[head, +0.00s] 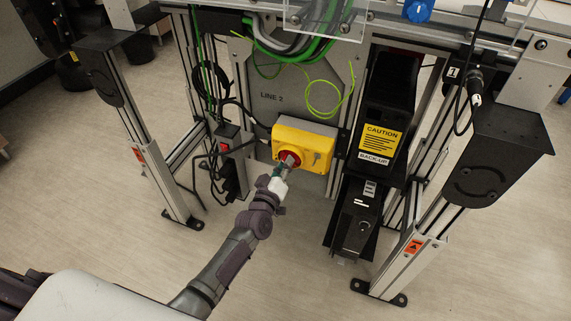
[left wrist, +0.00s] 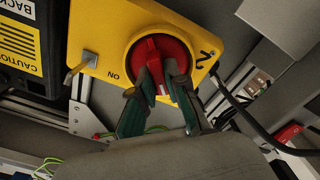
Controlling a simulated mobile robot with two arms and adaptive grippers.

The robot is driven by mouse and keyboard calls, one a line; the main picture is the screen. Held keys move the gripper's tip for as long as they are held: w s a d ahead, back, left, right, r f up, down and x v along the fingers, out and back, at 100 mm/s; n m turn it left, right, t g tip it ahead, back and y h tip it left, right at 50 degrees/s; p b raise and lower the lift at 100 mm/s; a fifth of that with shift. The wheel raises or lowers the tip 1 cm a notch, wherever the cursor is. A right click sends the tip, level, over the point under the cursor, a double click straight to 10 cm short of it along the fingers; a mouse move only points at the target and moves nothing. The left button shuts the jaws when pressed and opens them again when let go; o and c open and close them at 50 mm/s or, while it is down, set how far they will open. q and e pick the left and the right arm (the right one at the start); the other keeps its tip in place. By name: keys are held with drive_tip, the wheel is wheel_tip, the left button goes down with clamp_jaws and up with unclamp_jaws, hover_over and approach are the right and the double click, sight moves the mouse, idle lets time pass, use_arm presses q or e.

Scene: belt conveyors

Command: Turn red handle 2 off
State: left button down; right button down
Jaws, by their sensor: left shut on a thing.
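The red handle 2 (head: 287,158) is a round rotary switch on the front of a yellow box (head: 318,152) under the "LINE 2" panel. In the left wrist view the red handle (left wrist: 152,48) sits on the yellow box (left wrist: 112,20), with "ON" printed at one side and a "2" beside it. My left gripper (left wrist: 163,80) has its two dark green fingers on either side of the handle's raised grip and is shut on it. In the head view the left gripper (head: 284,168) reaches the handle from below and partly covers it. My right gripper is in neither view.
A black backup unit with a yellow caution label (head: 381,139) stands right of the box. A small red switch (head: 224,147) and black cables are at its left. Green cables (head: 290,45) hang above. Metal frame legs (head: 150,160) stand on both sides. The floor in front is clear.

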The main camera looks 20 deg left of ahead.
use_arm(q)
drive_tip(key=shift+n, duration=0.5)
drive_tip(key=c, duration=1.2)
unclamp_jaws()
drive_tip(key=s, duration=0.8)
drive_tip(key=s+a, duration=0.1)
drive_tip(key=s, duration=0.3)
